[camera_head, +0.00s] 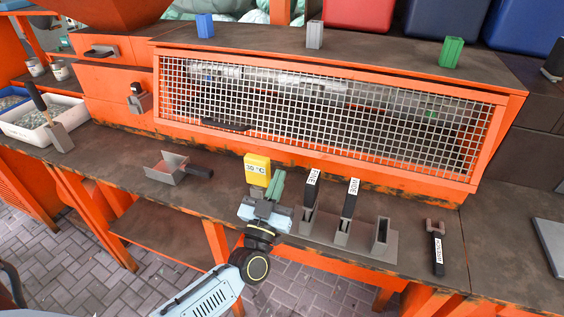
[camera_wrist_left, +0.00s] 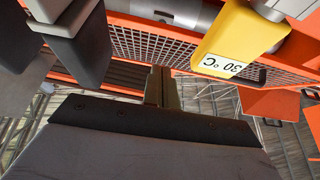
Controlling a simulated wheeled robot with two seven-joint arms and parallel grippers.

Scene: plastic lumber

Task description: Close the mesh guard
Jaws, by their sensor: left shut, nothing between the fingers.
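The mesh guard (camera_head: 320,118) is a grey wire grid in an orange frame across the front of the orange machine. A dark gap shows along its top edge; I cannot tell how far it stands open. Its black handle (camera_head: 226,125) is at the lower left of the mesh. In the left wrist view the mesh (camera_wrist_left: 150,48) shows beyond the fingers. My left gripper (camera_head: 268,187) is shut and empty, in front of and below the guard, beside the yellow 30 °C box (camera_head: 257,170). Its closed fingers (camera_wrist_left: 162,86) also show in the left wrist view. My right gripper is not in view.
Black levers (camera_head: 347,205) in grey holders stand right of my gripper. A grey scoop (camera_head: 178,168) lies to its left, and a labelled tool (camera_head: 436,247) at the right. Blue, grey and green blocks (camera_head: 451,51) stand on the machine top.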

